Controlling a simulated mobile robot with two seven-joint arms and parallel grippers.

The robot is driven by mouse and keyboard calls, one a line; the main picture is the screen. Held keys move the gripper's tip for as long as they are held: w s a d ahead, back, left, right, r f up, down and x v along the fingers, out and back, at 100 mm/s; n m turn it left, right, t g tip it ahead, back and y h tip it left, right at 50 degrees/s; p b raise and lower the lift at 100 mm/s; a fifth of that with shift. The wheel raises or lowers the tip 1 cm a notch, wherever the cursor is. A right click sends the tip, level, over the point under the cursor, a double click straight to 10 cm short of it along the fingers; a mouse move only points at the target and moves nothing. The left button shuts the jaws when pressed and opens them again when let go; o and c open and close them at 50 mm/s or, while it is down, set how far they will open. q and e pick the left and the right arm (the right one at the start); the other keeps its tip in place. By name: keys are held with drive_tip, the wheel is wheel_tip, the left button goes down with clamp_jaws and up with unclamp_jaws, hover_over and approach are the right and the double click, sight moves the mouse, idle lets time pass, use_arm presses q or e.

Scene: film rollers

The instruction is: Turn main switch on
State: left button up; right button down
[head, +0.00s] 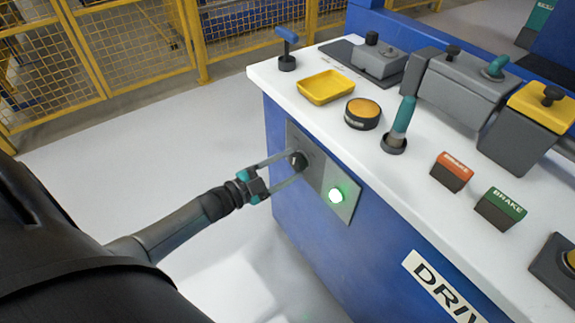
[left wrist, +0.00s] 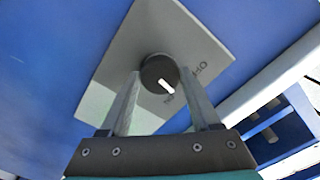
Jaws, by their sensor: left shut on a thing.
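The main switch is a round black knob (head: 298,160) on a grey plate (head: 318,170) on the blue side of the console. My left gripper (head: 291,164) reaches it from the left, its fingers on either side of the knob and shut on it. In the left wrist view the knob (left wrist: 158,71) sits between the fingertips (left wrist: 160,82), with a white mark slanting toward the lower right. A round light (head: 335,195) on the same plate glows green. My right gripper is not in view.
The white console top (head: 340,130) overhangs the plate and carries a yellow tray (head: 326,87), a teal-handled lever (head: 402,118), and red (head: 452,171) and green (head: 500,208) brake blocks. Yellow mesh fencing (head: 110,55) stands behind. The pale floor at left is clear.

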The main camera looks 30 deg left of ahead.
use_arm(q)
drive_tip(key=m, duration=0.3)
drive_tip(key=shift+m, duration=1)
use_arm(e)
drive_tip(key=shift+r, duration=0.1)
use_arm(q)
drive_tip(key=o, duration=1.4)
drive_tip(key=shift+s+a, duration=0.15)
drive_tip(key=shift+s, duration=0.05)
drive_tip(key=p+v, duration=0.3)
drive_tip(key=v, duration=1.1)
drive_tip(key=shift+s+a+p, duration=0.15)
drive_tip(key=shift+s+p, duration=0.15)
drive_tip(key=shift+s, duration=0.1)
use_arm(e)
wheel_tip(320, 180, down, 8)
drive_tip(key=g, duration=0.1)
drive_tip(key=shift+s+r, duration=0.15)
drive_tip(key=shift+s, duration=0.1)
use_arm(q)
drive_tip(key=shift+w, duration=0.1)
